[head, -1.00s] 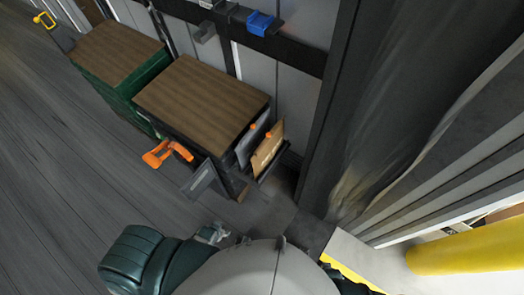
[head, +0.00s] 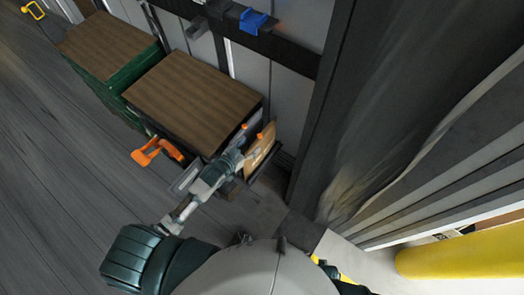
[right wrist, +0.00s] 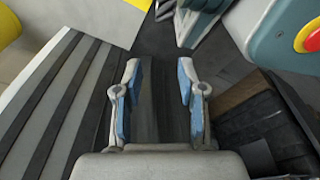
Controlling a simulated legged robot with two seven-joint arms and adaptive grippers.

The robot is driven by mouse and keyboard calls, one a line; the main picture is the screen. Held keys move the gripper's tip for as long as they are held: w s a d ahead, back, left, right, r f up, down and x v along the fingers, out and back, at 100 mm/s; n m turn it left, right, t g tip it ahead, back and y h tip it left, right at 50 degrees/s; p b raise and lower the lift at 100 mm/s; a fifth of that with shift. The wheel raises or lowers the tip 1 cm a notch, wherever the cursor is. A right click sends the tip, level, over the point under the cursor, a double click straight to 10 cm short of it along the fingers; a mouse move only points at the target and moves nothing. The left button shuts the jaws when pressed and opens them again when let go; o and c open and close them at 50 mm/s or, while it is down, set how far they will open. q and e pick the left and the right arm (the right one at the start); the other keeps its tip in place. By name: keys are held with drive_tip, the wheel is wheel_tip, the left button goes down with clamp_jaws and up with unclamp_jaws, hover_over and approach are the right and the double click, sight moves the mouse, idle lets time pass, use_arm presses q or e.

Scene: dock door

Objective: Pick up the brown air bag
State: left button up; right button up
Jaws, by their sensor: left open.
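The brown air bag (head: 263,148) stands upright in a dark holder at the end of a wood-topped stack, with an orange valve on its top edge. My left gripper (head: 244,147) is open beside the bag's left face, overlapping its edge in the head view. I cannot tell whether they touch. The gripper and arm hide much of a grey bag behind, which has its own orange valve. In the right wrist view my right gripper (right wrist: 157,85) is open, with blue pads and nothing between them.
The wood-topped stack (head: 192,98) and a green crate (head: 90,82) stand along the wall. An orange handled tool (head: 158,150) sits at the stack's left side. A dark door post (head: 325,110) rises right of the bag. A yellow bollard (head: 460,252) is lower right. Floor at left is clear.

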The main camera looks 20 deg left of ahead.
sight(258, 138)
use_arm(q)
drive_tip(key=shift+w+a+f, duration=0.1)
drive_tip(key=shift+w+f, duration=0.25)
drive_tip(key=shift+w, duration=0.2)
drive_tip(key=shift+w+f, duration=0.3)
drive_tip(key=shift+w, duration=0.25)
drive_tip(key=x, duration=0.2)
drive_tip(key=b+x, duration=0.1)
drive_tip(key=x, duration=0.1)
drive_tip(key=shift+d+f, duration=0.3)
drive_tip(key=shift+f, duration=0.2)
drive_tip(key=shift+w+d, duration=0.25)
drive_tip(key=shift+s+a, duration=0.1)
drive_tip(key=shift+a, duration=0.1)
drive_tip(key=shift+c, duration=1.2)
drive_tip(key=shift+a, duration=0.3)
clamp_jaws()
drive_tip(key=shift+d, duration=0.1)
use_arm(e)
drive_tip(key=w+r, duration=0.1)
drive_tip(key=w+a+r, duration=0.1)
drive_tip(key=r, duration=0.1)
drive_tip(key=shift+w, duration=0.4)
